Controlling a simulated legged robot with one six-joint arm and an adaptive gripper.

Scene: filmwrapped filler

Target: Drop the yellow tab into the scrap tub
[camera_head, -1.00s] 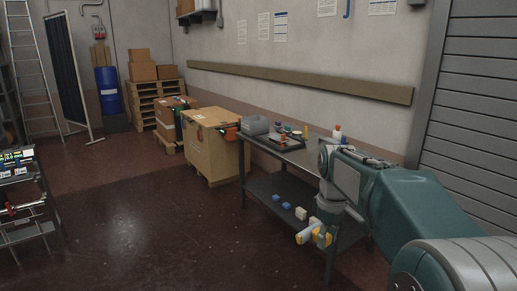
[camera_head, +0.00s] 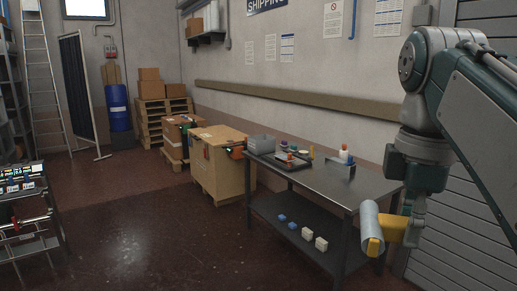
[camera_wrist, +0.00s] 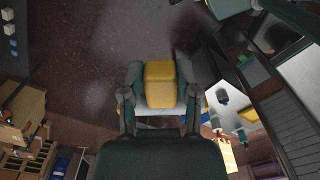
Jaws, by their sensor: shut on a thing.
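My gripper (camera_head: 408,232) is right of the table's near end, shut on a yellow handle (camera_head: 391,228). A pale roll (camera_head: 370,220) is joined to this handle, with more yellow at its lower end. In the wrist view the yellow handle (camera_wrist: 160,84) sits between both fingers, with pale material behind it. A grey tub (camera_head: 262,144), likely the scrap tub, stands at the table's far left end, well away from my gripper. A small yellow upright thing (camera_head: 311,152) stands on the table; I cannot tell whether it is the yellow tab.
The metal table (camera_head: 335,183) carries a dark tray (camera_head: 288,164) with small items and white bottles (camera_head: 344,155). Blue and white blocks (camera_head: 307,234) lie on its lower shelf. A large carton (camera_head: 217,165) stands beyond.

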